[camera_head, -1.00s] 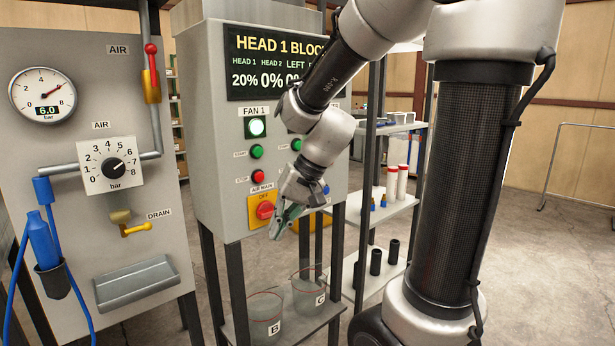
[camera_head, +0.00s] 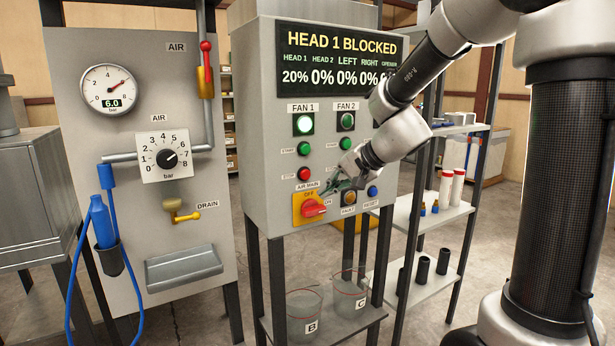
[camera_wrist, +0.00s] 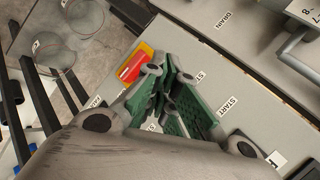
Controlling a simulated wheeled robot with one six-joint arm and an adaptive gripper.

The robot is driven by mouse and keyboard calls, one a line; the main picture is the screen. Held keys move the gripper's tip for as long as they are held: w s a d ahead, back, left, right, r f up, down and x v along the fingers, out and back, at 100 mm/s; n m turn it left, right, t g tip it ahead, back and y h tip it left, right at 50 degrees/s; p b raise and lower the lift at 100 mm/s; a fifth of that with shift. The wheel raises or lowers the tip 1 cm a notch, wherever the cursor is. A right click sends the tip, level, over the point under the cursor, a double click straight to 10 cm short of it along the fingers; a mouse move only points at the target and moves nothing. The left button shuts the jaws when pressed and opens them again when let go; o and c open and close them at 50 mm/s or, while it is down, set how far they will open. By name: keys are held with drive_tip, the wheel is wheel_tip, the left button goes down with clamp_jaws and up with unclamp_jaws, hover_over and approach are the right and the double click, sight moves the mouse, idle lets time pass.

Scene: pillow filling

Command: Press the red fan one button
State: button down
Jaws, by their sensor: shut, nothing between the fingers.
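The red fan one button (camera_head: 304,174) is on the left column of the grey control panel (camera_head: 262,150), below the green fan one button (camera_head: 304,148) and the lit FAN 1 lamp (camera_head: 303,124). My gripper (camera_head: 325,195) is shut and empty, right of and a little below the red button, beside the red AIR MAIN switch (camera_head: 313,208). In the wrist view, my green-padded fingers (camera_wrist: 172,72) point at the panel near the yellow plate of that switch (camera_wrist: 133,65). The red button cannot be made out there and seems hidden behind the fingers.
The second red button (camera_head: 345,171) is close above my gripper. The yellow fault button (camera_head: 348,198) and blue reset button (camera_head: 373,191) are low on the panel. Buckets B (camera_head: 303,312) and C (camera_head: 349,300) stand below. The display (camera_head: 335,62) reads HEAD 1 BLOCKED.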

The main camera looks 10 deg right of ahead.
drive_tip(key=w+a, duration=0.1)
drive_tip(key=w, duration=0.4)
drive_tip(key=w+a, duration=0.1)
drive_tip(key=w, duration=0.1)
drive_tip(key=shift+w+a, duration=0.3)
drive_tip(key=shift+w, duration=0.05)
drive_tip(key=shift+w, duration=0.15)
idle(1.1)
drive_tip(key=shift+w+a, duration=0.1)
drive_tip(key=shift+w, duration=0.15)
drive_tip(key=shift+w+a, duration=0.15)
drive_tip(key=shift+w, duration=0.3)
idle(0.8)
drive_tip(key=shift+s+d, duration=0.3)
drive_tip(key=shift+s, duration=0.6)
drive_tip(key=shift+s+d, duration=0.25)
drive_tip(key=shift+s, duration=0.55)
drive_tip(key=shift+s+d, duration=0.25)
drive_tip(key=shift+s, duration=0.5)
drive_tip(key=shift+s+d, duration=0.25)
drive_tip(key=shift+s, duration=0.55)
